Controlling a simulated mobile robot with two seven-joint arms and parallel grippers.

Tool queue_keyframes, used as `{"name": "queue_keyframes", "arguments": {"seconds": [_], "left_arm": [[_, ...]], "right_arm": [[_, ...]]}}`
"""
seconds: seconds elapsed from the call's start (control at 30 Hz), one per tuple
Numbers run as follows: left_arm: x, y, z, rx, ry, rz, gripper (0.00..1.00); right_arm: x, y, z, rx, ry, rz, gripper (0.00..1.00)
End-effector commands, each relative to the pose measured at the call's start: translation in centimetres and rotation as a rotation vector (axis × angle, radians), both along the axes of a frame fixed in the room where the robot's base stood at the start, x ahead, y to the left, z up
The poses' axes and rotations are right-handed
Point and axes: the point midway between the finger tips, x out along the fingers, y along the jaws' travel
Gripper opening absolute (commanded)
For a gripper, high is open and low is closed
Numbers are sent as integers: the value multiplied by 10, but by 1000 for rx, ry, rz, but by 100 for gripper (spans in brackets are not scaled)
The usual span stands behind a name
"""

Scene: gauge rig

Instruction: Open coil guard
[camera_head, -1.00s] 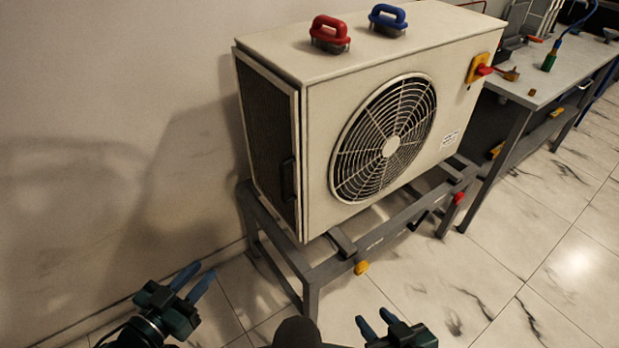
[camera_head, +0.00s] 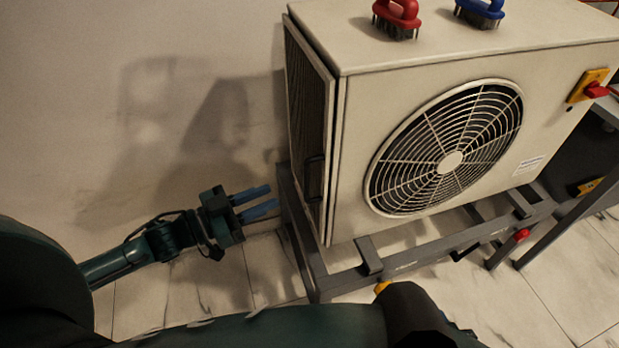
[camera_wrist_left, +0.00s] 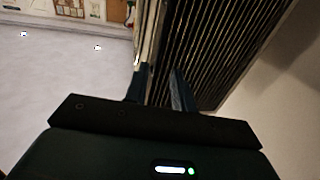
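The coil guard (camera_head: 307,130) is a dark, finned panel in a pale frame on the left end of the beige outdoor unit (camera_head: 400,75). It looks shut against the unit. A dark handle (camera_head: 314,175) sits near its front edge. My left gripper (camera_head: 266,202) is open and empty, its blue fingers pointing at the guard from the left, a little below and short of the handle. In the left wrist view the fingers (camera_wrist_left: 160,85) are apart, with the guard's dark fins (camera_wrist_left: 215,50) just ahead. My right gripper is not in view.
The unit stands on a grey metal stand (camera_head: 345,278). A red brush (camera_head: 397,18) and a blue brush (camera_head: 480,10) rest on its top. A yellow and red switch (camera_head: 588,87) is on its right front. A wall is close behind my left arm.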

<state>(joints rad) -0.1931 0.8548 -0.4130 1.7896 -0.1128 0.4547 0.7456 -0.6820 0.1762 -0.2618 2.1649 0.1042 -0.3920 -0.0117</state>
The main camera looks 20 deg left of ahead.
Motion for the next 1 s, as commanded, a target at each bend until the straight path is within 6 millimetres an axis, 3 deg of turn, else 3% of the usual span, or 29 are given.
{"name": "queue_keyframes", "arguments": {"seconds": [0.2, 0.43, 0.9, 1.0], "left_arm": [[35, -34, 2, -3, -4, 1, 25], [62, -61, 1, -1, -1, 2, 25], [72, -72, 0, 1, 1, 1, 25], [72, -71, 0, 1, 1, 1, 19]], "right_arm": [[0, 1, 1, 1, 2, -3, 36], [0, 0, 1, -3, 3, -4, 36], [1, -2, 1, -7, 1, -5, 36], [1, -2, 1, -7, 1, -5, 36]]}}
